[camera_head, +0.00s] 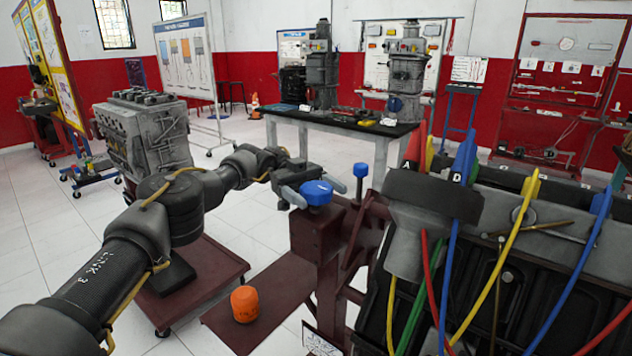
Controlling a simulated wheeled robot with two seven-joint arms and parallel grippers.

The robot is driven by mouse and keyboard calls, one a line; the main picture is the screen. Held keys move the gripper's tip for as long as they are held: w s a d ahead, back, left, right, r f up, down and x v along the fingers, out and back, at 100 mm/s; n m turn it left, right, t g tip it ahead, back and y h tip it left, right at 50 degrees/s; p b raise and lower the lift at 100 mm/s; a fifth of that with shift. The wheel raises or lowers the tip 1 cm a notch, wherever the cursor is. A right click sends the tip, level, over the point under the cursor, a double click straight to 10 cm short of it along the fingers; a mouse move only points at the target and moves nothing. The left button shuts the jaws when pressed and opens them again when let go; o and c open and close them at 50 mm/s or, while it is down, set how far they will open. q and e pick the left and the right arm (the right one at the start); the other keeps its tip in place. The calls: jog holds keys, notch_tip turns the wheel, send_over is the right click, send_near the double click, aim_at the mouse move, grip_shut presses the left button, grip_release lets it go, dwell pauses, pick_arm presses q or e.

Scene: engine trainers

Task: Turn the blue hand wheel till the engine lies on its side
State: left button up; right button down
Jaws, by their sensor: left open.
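The blue hand wheel (316,192) is at the centre of the head view, on top of a dark red stand post (318,238). My left gripper (310,190) reaches in from the left and is open, with one grey finger on each side of the blue wheel. I cannot tell whether the fingers touch it. The dark engine (520,250) fills the right side, with coloured cables rising from its top. It does not look laid on its side, and its lower part is cut off. My right gripper does not show.
A smaller blue knob (360,170) stands just behind the wheel. An orange cylinder (244,304) sits on the red base plate in front. A grey engine (145,135) stands on a red cart at the left. A black-topped table (350,127) is behind. Tiled floor lies open between.

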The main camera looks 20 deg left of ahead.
pick_arm(q)
notch_tip(320, 180, up, 3)
jog(key=shift+s+f, duration=0.15)
jog(key=s+d+r+b, duration=0.2)
jog(key=s+d+r, duration=0.1)
jog(key=s+r, duration=0.6)
jog(key=s, duration=0.4)
jog(key=shift+s+d+r, duration=0.15)
jog(key=shift+d+r, duration=0.1)
jog(key=shift+d, duration=0.05)
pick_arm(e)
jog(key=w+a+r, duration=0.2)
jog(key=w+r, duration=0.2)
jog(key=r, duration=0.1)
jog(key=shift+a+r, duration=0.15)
